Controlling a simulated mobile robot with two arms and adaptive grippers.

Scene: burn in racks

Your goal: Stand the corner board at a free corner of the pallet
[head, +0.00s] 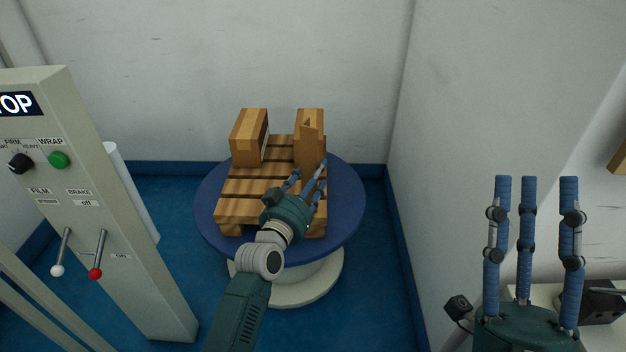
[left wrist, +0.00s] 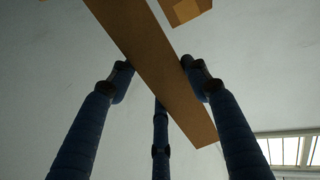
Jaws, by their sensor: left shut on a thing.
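The corner board (head: 311,142) is a thin brown strip, held upright or nearly so near the right box on the pallet; I cannot tell whether its foot touches the pallet. My left gripper (head: 307,178) is shut on it above the pallet's right side. In the left wrist view the board (left wrist: 160,75) runs slantwise between the blue fingers (left wrist: 155,78). The wooden pallet (head: 246,187) lies on a round blue turntable (head: 209,217); the arm hides part of its near right area. My right gripper (head: 528,225) is open and empty at the right, its fingers pointing up.
Two cardboard boxes stand on the pallet's far part, one left (head: 244,140) and one right (head: 303,145), with a gap between. A grey control post (head: 110,215) with levers stands at left, beside a white film roll (head: 130,185). Walls close in behind and at right.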

